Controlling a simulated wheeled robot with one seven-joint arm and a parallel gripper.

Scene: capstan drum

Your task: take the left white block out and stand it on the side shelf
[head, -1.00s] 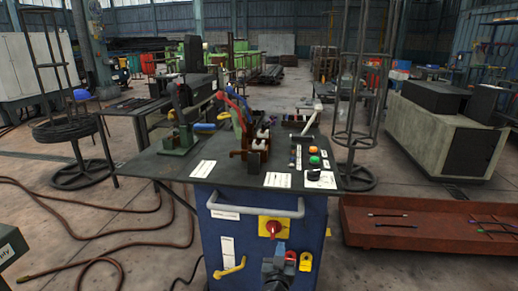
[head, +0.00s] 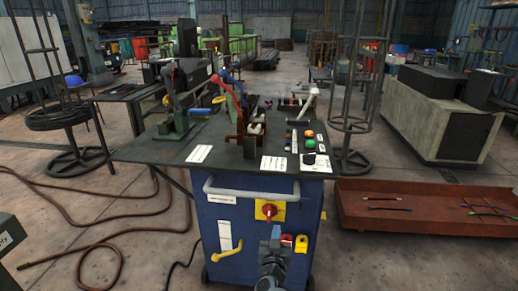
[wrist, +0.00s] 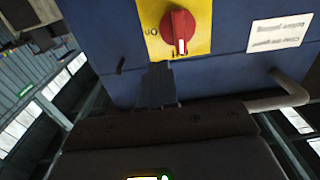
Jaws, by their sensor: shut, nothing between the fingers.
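Small white pieces (head: 257,128) sit in a brown holder (head: 249,146) on the dark top of the blue cabinet. They are too small to tell which is the left white block. My gripper (head: 272,243) is low in front of the cabinet, beneath the red and yellow switch, well below and apart from the white pieces. In the wrist view my gripper (wrist: 156,82) shows as dark shut fingers with nothing in them, close to the blue front and the red switch knob (wrist: 178,32). I cannot tell for sure which surface is the side shelf.
A grey bar handle (head: 250,192) juts from the cabinet front above my gripper. A green-based lever tool (head: 177,122), a red lever (head: 229,97) and a white-handled lever (head: 307,106) rise from the top. A rust-red tray (head: 425,208) is at right; hoses lie at left.

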